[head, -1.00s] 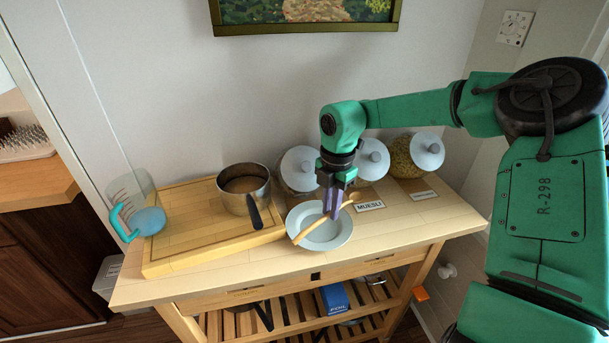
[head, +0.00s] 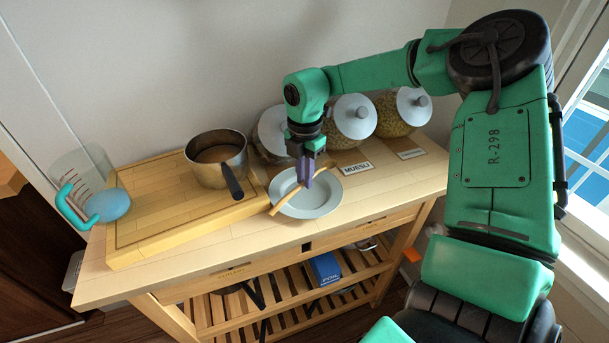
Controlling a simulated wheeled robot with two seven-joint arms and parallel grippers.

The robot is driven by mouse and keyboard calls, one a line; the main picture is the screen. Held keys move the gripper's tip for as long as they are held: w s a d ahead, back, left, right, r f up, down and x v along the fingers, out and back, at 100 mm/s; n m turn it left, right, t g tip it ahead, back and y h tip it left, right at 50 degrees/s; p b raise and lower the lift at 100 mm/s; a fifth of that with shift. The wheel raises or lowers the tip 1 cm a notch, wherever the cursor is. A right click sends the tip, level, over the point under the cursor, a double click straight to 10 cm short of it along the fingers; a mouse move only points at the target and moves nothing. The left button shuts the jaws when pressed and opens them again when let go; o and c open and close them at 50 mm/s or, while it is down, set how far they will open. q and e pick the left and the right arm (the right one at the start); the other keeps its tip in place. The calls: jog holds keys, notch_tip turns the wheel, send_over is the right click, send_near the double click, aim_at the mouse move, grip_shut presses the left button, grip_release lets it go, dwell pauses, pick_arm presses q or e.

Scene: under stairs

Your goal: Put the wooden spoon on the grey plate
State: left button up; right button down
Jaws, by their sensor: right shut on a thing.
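The grey plate (head: 318,201) lies on the wooden table, right of the cutting board. The wooden spoon (head: 286,200) is slanted over the plate's left part, with its lower end at the plate's left rim. I cannot tell whether it touches the plate. My right gripper (head: 305,183) points down above the plate and is shut on the spoon; its fingers hide part of the spoon. My left gripper is not in view.
A saucepan (head: 215,172) stands on the cutting board (head: 170,231), its dark handle pointing toward the plate. A measuring jug (head: 100,203) is at the far left. Lidded jars (head: 354,117) and a MUESLI label (head: 355,168) are behind the plate. The table's front strip (head: 240,250) is clear.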

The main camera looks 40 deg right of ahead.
jog(key=shift+c, duration=1.6)
grip_release()
jog(key=shift+r+p, duration=2.35)
jog(key=shift+r, duration=1.7)
jog(key=shift+f, duration=0.1)
